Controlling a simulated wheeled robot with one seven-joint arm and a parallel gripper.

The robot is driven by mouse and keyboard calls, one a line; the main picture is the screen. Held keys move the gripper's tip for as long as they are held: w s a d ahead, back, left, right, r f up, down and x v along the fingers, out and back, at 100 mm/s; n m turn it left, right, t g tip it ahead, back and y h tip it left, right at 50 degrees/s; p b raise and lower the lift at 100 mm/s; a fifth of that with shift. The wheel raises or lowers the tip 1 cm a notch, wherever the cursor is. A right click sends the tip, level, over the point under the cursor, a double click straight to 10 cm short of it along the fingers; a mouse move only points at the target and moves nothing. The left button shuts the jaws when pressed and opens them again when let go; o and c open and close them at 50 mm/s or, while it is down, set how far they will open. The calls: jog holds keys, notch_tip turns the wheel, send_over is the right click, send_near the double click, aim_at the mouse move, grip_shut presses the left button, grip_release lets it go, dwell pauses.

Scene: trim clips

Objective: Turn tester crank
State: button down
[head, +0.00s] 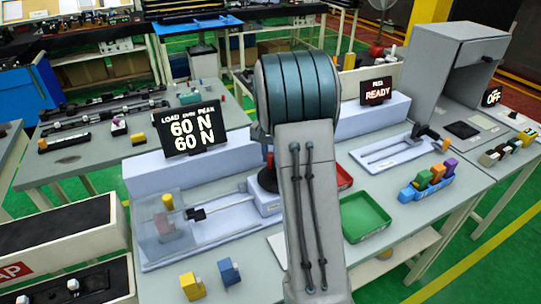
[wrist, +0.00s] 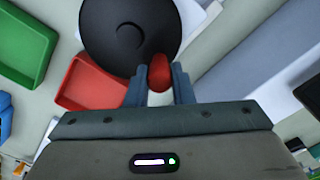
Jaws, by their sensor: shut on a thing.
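The tester crank is a black disc (wrist: 125,35) with a red knob (wrist: 160,72) at its rim in the wrist view. My gripper (wrist: 160,85) is shut on the red knob, with one finger on each side of it. In the head view the black crank disc (head: 267,180) shows only in part, because my arm hides most of it and my gripper. The tester display (head: 192,130) reads "LOAD", "PEAK" and 60 N on both lines. A clear guard (head: 165,222) stands at the tester's left end, with a yellow piece (head: 168,202) in it.
A green tray (head: 366,217) and a partly hidden red tray (head: 345,177) lie right of my arm. A blue rack (head: 427,187) holds coloured clips. A "READY" display (head: 376,90) stands behind. Yellow (head: 192,286) and blue (head: 229,271) clips stand at the front left.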

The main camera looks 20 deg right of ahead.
jog(key=c, duration=1.3)
grip_release()
jog(key=shift+o, duration=0.2)
jog(key=shift+r, duration=0.1)
notch_tip(320, 180, up, 14)
jog(key=b, duration=0.1)
jog(key=shift+f, duration=0.2)
jog(key=s+a+n+t, duration=0.2)
jog(key=s+a+n, duration=0.2)
jog(key=s+a, duration=0.65)
jog(key=s+a+f+n, duration=0.2)
jog(key=s+f, duration=0.1)
jog(key=s, duration=0.5)
jog(key=s+a+f+n+t, duration=0.1)
jog(key=s+a+f+n, duration=0.1)
jog(key=s, duration=0.6)
jog(key=shift+s+a+f+n, duration=0.2)
jog(key=shift+a+f+n, duration=0.15)
jog(key=shift+f+n, duration=0.25)
